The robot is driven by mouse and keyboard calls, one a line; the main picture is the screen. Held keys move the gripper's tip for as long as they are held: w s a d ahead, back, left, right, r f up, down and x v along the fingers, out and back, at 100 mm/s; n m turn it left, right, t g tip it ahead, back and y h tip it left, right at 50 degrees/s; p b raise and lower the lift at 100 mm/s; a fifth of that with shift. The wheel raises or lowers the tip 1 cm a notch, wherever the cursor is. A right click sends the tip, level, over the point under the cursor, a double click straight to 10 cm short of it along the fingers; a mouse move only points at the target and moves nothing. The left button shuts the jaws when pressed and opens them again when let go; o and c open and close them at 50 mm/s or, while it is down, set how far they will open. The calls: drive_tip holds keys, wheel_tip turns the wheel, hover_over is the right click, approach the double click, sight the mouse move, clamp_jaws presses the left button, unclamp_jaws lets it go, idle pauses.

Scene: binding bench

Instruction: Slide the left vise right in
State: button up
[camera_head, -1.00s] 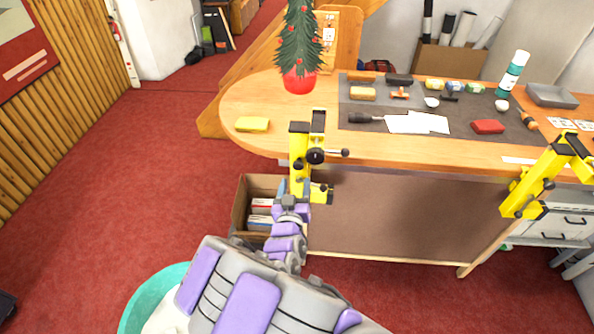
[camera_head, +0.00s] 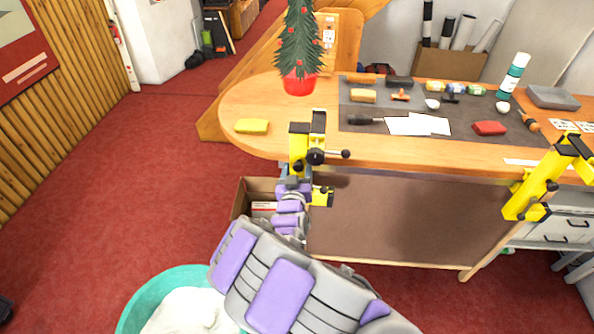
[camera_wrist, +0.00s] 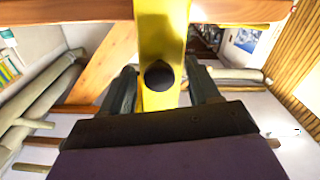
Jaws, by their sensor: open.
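The left vise (camera_head: 298,147) is yellow with black screw parts and sits at the bench's front edge, left of the bench's middle. In the wrist view its yellow bar (camera_wrist: 161,50) with a round black knob runs between my fingers. My gripper (camera_wrist: 160,88) is open, one dark finger on each side of the bar; I cannot tell whether either touches it. In the head view my gripper is mostly hidden, just below the bench edge behind my purple and grey arm. A second yellow vise (camera_head: 545,180) is clamped at the right part of the bench edge.
The wooden bench (camera_head: 225,108) carries a yellow sponge (camera_head: 252,126), a small tree in a red pot (camera_head: 299,84), and several tools on a dark mat (camera_head: 465,118). A cardboard box (camera_head: 243,195) stands below the vise. A teal bin (camera_head: 135,312) is on the floor.

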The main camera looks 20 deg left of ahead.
clamp_jaws()
idle(0.4)
drive_tip(key=shift+d, duration=0.15)
